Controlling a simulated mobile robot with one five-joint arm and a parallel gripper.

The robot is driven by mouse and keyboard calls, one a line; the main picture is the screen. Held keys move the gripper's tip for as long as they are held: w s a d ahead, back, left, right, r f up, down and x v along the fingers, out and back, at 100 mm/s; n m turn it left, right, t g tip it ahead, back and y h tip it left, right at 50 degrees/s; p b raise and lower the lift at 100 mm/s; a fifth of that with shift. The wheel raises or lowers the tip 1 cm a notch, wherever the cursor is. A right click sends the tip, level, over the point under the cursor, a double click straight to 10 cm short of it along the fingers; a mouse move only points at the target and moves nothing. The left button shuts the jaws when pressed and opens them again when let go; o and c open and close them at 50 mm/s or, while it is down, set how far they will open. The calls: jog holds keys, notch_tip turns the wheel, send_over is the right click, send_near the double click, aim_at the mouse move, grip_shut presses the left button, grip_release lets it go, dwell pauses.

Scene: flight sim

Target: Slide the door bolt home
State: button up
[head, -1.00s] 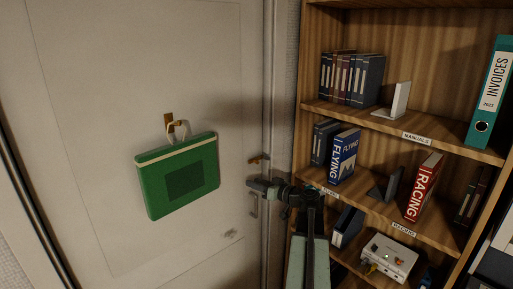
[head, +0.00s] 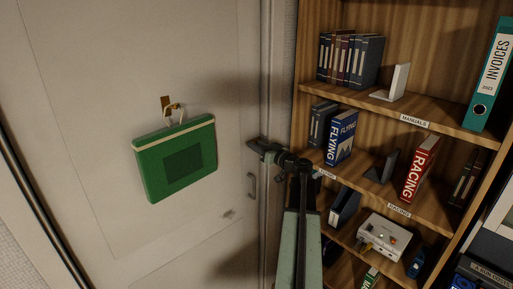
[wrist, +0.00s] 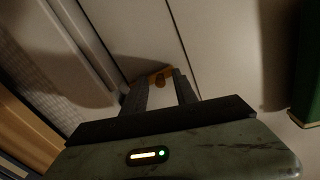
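The white door (head: 110,60) fills the left of the head view. A brass bolt (wrist: 158,77) shows in the wrist view, at the gap between my gripper's fingertips. In the head view my gripper hides the bolt. My gripper (head: 256,144) is raised at the door's right edge, at the bolt's height. The wrist view shows the two fingers of my gripper (wrist: 158,82) apart, one on each side of the brass piece. I cannot tell whether either finger touches it.
A door handle (head: 252,185) sits just below my gripper. A green bag (head: 176,160) hangs from a hook on the door. A wooden bookshelf (head: 415,95) with books and a white box (head: 384,237) stands close on the right.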

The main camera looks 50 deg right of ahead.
grip_shut()
dwell(1.4)
